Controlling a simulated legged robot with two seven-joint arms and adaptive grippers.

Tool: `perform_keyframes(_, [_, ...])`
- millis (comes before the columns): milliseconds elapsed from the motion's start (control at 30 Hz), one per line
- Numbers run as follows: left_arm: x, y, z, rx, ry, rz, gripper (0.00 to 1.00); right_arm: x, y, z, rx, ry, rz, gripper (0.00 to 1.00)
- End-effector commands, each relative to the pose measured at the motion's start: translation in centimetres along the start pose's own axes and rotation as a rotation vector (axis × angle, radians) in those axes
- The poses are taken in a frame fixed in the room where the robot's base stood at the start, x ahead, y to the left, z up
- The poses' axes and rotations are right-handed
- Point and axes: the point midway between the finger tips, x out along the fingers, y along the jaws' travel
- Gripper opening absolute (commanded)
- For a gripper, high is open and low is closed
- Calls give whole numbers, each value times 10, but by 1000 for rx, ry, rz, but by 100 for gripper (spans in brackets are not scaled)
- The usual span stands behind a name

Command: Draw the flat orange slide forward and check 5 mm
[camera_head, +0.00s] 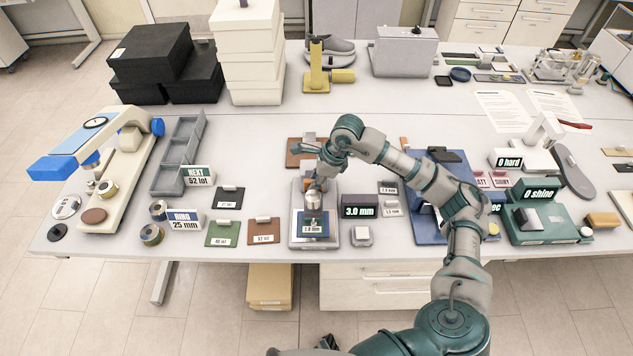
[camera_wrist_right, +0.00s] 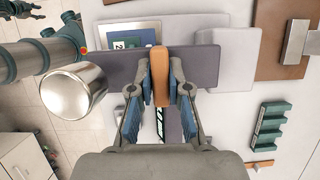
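The orange slide (camera_head: 308,184) sits at the back of a small grey gauge stand (camera_head: 300,241), behind a metal cylinder (camera_head: 313,199). In the right wrist view the orange slide (camera_wrist_right: 160,75) stands between the two fingers of my right gripper (camera_wrist_right: 160,82), which lie along its sides. My right gripper (camera_head: 313,178) reaches down over the stand from behind and partly covers the slide. The metal cylinder (camera_wrist_right: 74,91) shows large at left in the wrist view. A dark display (camera_head: 361,212) beside the stand reads 3.0 mm. A dark part at the bottom edge may be my left gripper; its fingers are unclear.
Labelled green (camera_head: 222,234) and brown (camera_head: 263,231) swatches lie left of the stand. A blue device (camera_head: 428,230) stands to the right, under my right arm. Black boxes (camera_head: 150,50) and white boxes (camera_head: 247,60) are stacked behind.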

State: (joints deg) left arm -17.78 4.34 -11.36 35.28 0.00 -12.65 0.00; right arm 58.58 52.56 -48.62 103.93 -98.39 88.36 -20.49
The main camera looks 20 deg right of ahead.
Motion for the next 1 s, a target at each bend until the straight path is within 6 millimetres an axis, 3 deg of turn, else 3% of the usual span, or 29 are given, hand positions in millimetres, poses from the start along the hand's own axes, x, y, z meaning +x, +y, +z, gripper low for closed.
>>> perform_keyframes(100, [0,-3,22,3,-31,-3,42,-2,5,6,-14,-24,23,0])
perform_keyframes(167, [0,-7,24,5,-34,-7,42,-3,5,5,-17,-27,24,0])
perform_keyframes(333, [1,-11,-14,6,20,-12,42,-3,6,5,-17,-28,24,0])
perform_keyframes(367, [1,-9,-20,5,29,-10,42,-3,6,5,-17,-26,23,21])
perform_keyframes(433, [1,-3,-30,3,43,-3,42,-3,7,6,-16,-23,20,39])
perform_keyframes(467, [1,0,-31,2,45,0,42,-4,7,6,-16,-22,19,42])
perform_keyframes(667, [1,3,-19,3,26,4,42,-4,6,6,-14,-20,16,42])
perform_keyframes(767, [1,-7,-2,3,5,-6,42,-5,4,4,-12,-22,16,42])
perform_keyframes(867, [1,-6,-5,3,9,-7,42,-14,2,2,-11,-24,15,42])
perform_keyframes(1000, [1,-5,-7,2,11,-7,42,-40,2,1,-12,-24,13,42])
